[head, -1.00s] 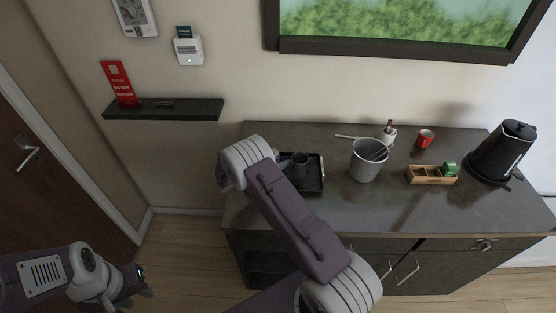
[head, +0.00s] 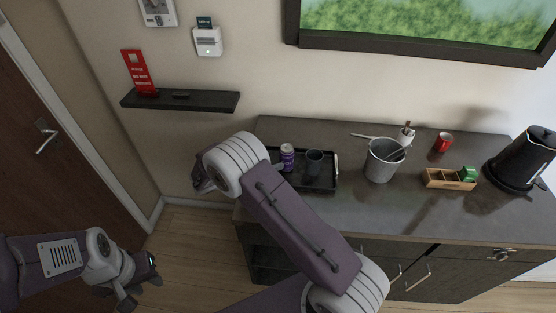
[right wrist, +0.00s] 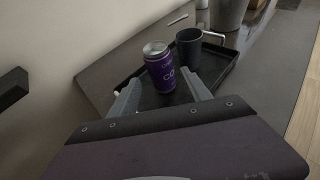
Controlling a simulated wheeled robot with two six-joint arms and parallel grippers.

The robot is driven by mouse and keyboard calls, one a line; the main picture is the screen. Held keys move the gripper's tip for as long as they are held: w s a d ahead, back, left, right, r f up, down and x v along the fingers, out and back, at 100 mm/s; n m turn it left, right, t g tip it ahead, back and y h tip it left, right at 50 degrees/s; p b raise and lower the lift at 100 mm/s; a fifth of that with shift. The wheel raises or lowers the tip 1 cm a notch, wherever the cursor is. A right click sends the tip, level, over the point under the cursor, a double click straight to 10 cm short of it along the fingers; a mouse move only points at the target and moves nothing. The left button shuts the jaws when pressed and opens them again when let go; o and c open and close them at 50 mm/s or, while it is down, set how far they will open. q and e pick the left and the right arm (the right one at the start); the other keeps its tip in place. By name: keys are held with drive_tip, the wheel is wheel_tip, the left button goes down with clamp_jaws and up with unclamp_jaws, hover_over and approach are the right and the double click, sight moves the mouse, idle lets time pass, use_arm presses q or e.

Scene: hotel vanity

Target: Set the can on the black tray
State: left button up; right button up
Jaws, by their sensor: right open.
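The purple can (head: 287,158) with a silver top stands upright on the black tray (head: 318,186) at the left end of the counter. In the right wrist view the can (right wrist: 160,68) stands on the tray (right wrist: 216,70) beside a dark cup (right wrist: 189,48). My right gripper (right wrist: 163,94) is open, its two fingers spread on the near side of the can, with nothing between them. In the head view my right arm hides the tray's left part and most of that gripper. My left gripper (head: 140,281) is low at the left, away from the counter; its jaws are unclear.
The dark cup (head: 314,162) is on the tray, right of the can. A grey bucket (head: 380,162), a wooden box (head: 446,180), a red cup (head: 444,142) and a black kettle (head: 522,160) stand further right. A dark wall shelf (head: 180,101) juts out at left. The front counter is clear.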

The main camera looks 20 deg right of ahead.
drive_tip(key=s+m+g+y, duration=0.1)
drive_tip(key=s+m, duration=0.1)
drive_tip(key=s, duration=0.1)
drive_tip(key=s+d+m+g+y, duration=0.1)
drive_tip(key=s+m, duration=0.1)
drive_tip(key=s, duration=0.1)
drive_tip(key=s+f+m+g+y, duration=0.1)
drive_tip(key=s+y, duration=0.1)
drive_tip(key=s, duration=0.1)
drive_tip(key=shift+d+m+g, duration=0.2)
drive_tip(key=shift+m+g, duration=0.2)
drive_tip(key=s+m+y, duration=0.1)
drive_tip(key=s, duration=0.1)
drive_tip(key=s+a+m+y, duration=0.1)
drive_tip(key=s+m+g, duration=0.1)
drive_tip(key=s+m, duration=0.1)
drive_tip(key=shift+s+a+f+y, duration=0.2)
drive_tip(key=shift+s+f+y, duration=0.05)
drive_tip(key=shift+s+y, duration=0.15)
drive_tip(key=s+a+r+m+t+y, duration=0.1)
drive_tip(key=s+a+m+y, duration=0.5)
drive_tip(key=m, duration=0.6)
drive_tip(key=shift+s+r+t, duration=0.2)
drive_tip(key=shift+s+t, duration=0.2)
drive_tip(key=shift+s, duration=0.75)
